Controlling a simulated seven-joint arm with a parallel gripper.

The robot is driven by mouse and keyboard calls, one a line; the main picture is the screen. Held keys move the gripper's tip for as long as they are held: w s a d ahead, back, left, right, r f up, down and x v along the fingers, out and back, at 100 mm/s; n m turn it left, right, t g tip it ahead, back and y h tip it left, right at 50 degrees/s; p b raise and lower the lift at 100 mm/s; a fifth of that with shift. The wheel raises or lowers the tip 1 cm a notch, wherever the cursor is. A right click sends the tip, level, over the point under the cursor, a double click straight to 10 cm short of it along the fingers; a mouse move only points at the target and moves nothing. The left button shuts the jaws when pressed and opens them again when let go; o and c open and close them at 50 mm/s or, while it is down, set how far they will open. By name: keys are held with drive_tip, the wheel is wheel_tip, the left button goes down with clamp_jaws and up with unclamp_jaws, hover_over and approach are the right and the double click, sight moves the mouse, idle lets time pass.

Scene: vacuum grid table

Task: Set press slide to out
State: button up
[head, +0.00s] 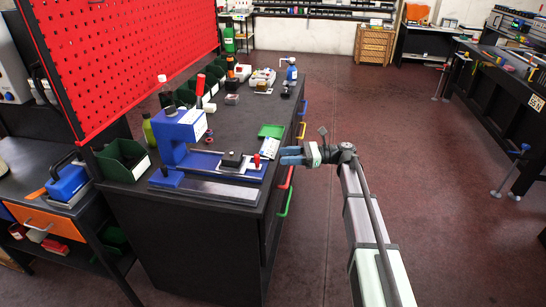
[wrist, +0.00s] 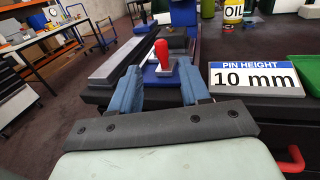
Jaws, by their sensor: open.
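The blue press (head: 180,132) stands on the dark bench in the head view, with a flat slide (head: 233,161) on its rail carrying a dark block. A red handle (head: 256,161) rises at the slide's right end. In the wrist view the red handle (wrist: 162,54) stands upright on a pale base, beyond and between my fingertips. My gripper (head: 284,155) is at the bench's right edge, level with the handle and apart from it. In the wrist view its blue fingers (wrist: 162,82) are open with nothing between them. The far part of the slide is partly hidden behind the handle.
A "PIN HEIGHT 10 mm" sign (wrist: 254,77) stands right of my fingers in the wrist view. A green tray (head: 271,131) lies behind it on the bench. A dark green bin (head: 122,160) is left of the press.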

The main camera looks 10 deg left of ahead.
drive_tip(key=shift+v, duration=1.75)
drive_tip(key=d+f+n+t+h, duration=0.2)
drive_tip(key=f+n+h, duration=0.25)
drive_tip(key=f, duration=0.25)
drive_tip(key=d+f+n+t+h, duration=0.2)
drive_tip(key=f+n+t+h, duration=0.1)
drive_tip(key=f+n, duration=0.35)
drive_tip(key=s+d+f+n+h, duration=0.1)
drive_tip(key=s+d+f+h, duration=0.1)
drive_tip(key=s+d+f, duration=0.3)
drive_tip(key=s+d+f+n+h, duration=0.1)
drive_tip(key=s+d+f+h, duration=0.1)
drive_tip(key=s+f, duration=0.35)
drive_tip(key=s+d+f+n+h, duration=0.1)
drive_tip(key=s+d+f+h, duration=0.2)
drive_tip(key=f, duration=0.5)
drive_tip(key=s+d+f+g+h, duration=0.1)
drive_tip(key=s+f, duration=0.5)
drive_tip(key=s, duration=0.7)
drive_tip(key=s+d+f+g+h, duration=0.1)
drive_tip(key=s+d+f+g, duration=0.2)
drive_tip(key=s, duration=1)
drive_tip(key=s+d+f+n+g+h, duration=0.1)
drive_tip(key=s+d+f+g, duration=0.2)
drive_tip(key=s+d+f, duration=0.4)
drive_tip(key=s+f, duration=0.3)
drive_tip(key=s, duration=0.4)
drive_tip(key=shift+d+f, duration=0.15)
drive_tip(key=shift+f, duration=0.15)
